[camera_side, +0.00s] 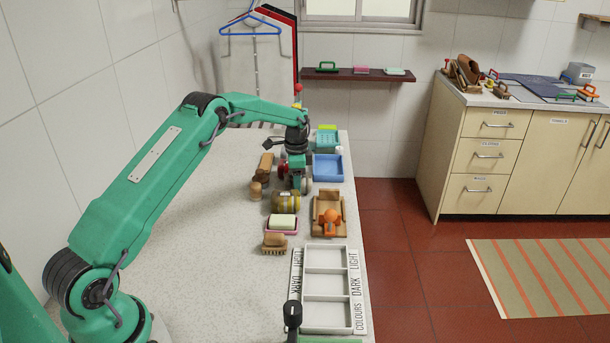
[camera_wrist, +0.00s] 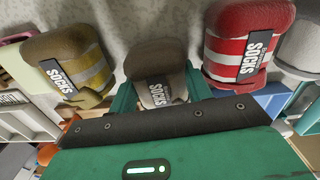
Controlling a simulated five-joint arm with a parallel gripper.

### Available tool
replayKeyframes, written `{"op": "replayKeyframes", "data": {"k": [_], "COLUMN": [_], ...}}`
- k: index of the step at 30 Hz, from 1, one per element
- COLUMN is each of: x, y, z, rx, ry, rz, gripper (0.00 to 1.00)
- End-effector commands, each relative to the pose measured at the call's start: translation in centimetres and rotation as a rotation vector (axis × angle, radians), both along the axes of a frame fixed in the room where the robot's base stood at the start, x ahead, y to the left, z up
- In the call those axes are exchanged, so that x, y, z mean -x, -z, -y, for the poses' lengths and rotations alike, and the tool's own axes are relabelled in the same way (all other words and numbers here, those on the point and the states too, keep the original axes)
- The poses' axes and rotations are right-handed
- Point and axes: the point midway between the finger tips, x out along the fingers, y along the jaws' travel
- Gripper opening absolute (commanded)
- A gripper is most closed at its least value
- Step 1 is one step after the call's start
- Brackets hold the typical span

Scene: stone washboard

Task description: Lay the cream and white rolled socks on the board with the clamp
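My gripper (camera_side: 297,186) is low over the row of rolled socks near the far end of the counter. In the wrist view its two green fingers (camera_wrist: 160,97) stand either side of a shaded, brownish-grey roll (camera_wrist: 157,62) with a paler lower part and a SOCKS label. Shadow hides its true colours, and I cannot tell whether the fingers press on it. An olive-and-white roll (camera_wrist: 75,55) lies to its left, and a red-and-white roll (camera_wrist: 240,40) to its right. A wooden board (camera_side: 320,203) with an orange clamp (camera_side: 331,217) lies nearer the side camera.
A pale grey object (camera_wrist: 303,45) is partly visible at the far right. A pink dish with soap (camera_side: 283,225), wooden brushes (camera_side: 274,243) and a blue tray (camera_side: 328,168) lie close by. A white divided tray (camera_side: 327,288) stands in front. The counter's left side is clear.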

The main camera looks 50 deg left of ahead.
Motion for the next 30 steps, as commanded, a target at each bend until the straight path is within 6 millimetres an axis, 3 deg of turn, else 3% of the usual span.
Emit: {"op": "replayKeyframes", "data": {"k": [1, 3, 5, 17, 26, 30], "x": [0.0, 0.0, 0.0, 0.0, -0.1, 0.4], "y": [0.0, 0.0, -0.1, -0.9, -4.3, -5.4], "z": [0.0, 0.0, 0.0, 0.0, 0.0, 2.0], "rx": [0.000, 0.000, 0.000, 0.000, -0.001, 0.000], "ry": [0.000, 0.000, 0.000, 0.000, 0.000, 0.004], "rz": [0.000, 0.000, 0.000, 0.001, 0.002, 0.001], "gripper": [0.34, 0.23, 0.19, 0.19, 0.19, 0.19]}}
